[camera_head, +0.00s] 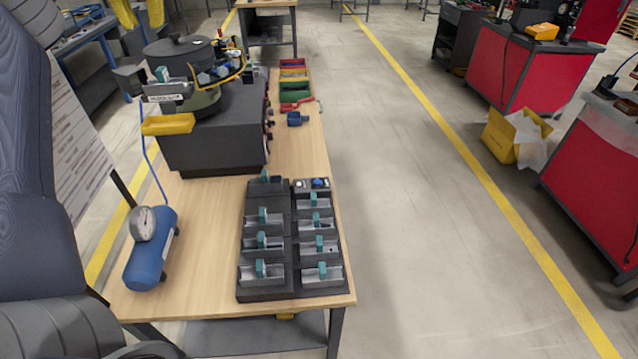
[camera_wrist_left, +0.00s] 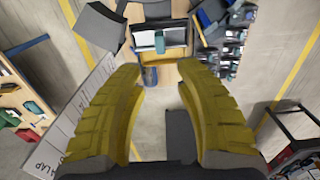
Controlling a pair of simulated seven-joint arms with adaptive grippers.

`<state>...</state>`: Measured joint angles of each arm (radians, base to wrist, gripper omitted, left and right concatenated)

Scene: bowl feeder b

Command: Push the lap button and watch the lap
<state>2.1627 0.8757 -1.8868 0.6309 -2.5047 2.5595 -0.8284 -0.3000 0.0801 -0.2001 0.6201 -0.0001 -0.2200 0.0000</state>
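A small dark panel (camera_head: 311,190) at the back right corner of the black tray carries a white round button (camera_head: 300,184) and a blue button (camera_head: 319,183). I cannot read any label on them. The black tray (camera_head: 291,240) holds several grey bins with teal pieces. My left gripper (camera_head: 146,20) shows only by its yellow fingers at the top edge of the head view, far up and left of the panel. In the left wrist view its two fingers (camera_wrist_left: 158,95) are spread wide with nothing between them. My right gripper is in neither view.
A bowl feeder (camera_head: 185,60) on a dark cabinet (camera_head: 212,130) stands at the table's back left. A blue air tank (camera_head: 150,250) with a gauge lies at the front left. Colored bins (camera_head: 294,85) stand at the back. A lettered white board (camera_head: 78,140) is left of the table.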

